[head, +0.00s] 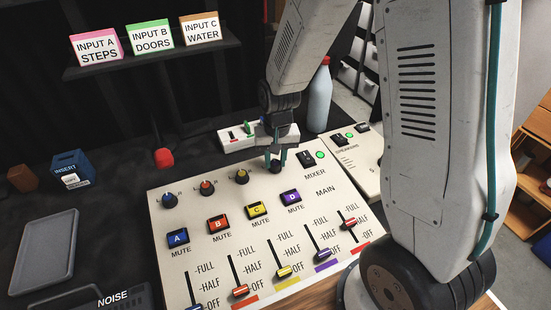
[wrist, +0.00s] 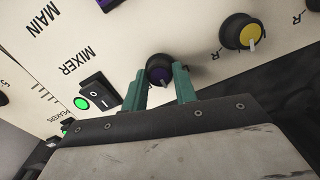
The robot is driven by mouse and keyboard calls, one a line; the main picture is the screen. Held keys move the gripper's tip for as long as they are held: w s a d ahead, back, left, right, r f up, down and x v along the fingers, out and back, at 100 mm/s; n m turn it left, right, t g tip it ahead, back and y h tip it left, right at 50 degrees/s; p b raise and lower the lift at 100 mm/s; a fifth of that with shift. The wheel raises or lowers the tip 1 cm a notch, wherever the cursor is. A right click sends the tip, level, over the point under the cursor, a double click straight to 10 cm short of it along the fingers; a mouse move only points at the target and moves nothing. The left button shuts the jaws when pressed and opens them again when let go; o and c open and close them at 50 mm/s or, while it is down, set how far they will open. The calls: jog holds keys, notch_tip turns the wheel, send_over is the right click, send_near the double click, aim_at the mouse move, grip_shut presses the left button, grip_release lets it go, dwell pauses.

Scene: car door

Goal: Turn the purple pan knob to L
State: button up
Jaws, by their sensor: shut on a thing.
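The purple pan knob (wrist: 159,69) is on the white mixer panel, the rightmost of the row of pan knobs. My gripper (wrist: 160,82) has its two green fingers on either side of it and is shut on it. In the head view my gripper (head: 277,159) comes down onto the panel from above, and the knob is mostly hidden behind the fingers. The knob's pointer is too hard to read. The L and R marks by this knob are largely covered.
The yellow pan knob (head: 242,177) is just left of the gripper. The purple D mute button (head: 291,197) is below it, and the mixer switch (head: 307,158) is to the right. A red microphone (head: 163,157) stands left of the panel. A bottle (head: 320,97) stands behind.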

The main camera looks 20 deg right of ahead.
aim_at(272, 164)
jog(key=n, duration=0.5)
jog(key=shift+a+n+h, duration=0.1)
jog(key=shift+n+h, duration=0.3)
jog(key=n, duration=0.5)
jog(key=shift+a+n+t+h, duration=0.1)
jog(key=shift+n+t+h, duration=0.2)
jog(key=shift+n, duration=0.1)
jog(key=o, duration=1)
jog(key=shift+r, duration=0.15)
jog(key=r, duration=0.7)
jog(key=shift+s+a+r, duration=0.2)
jog(key=shift+a+r, duration=0.05)
jog(key=shift+a, duration=0.15)
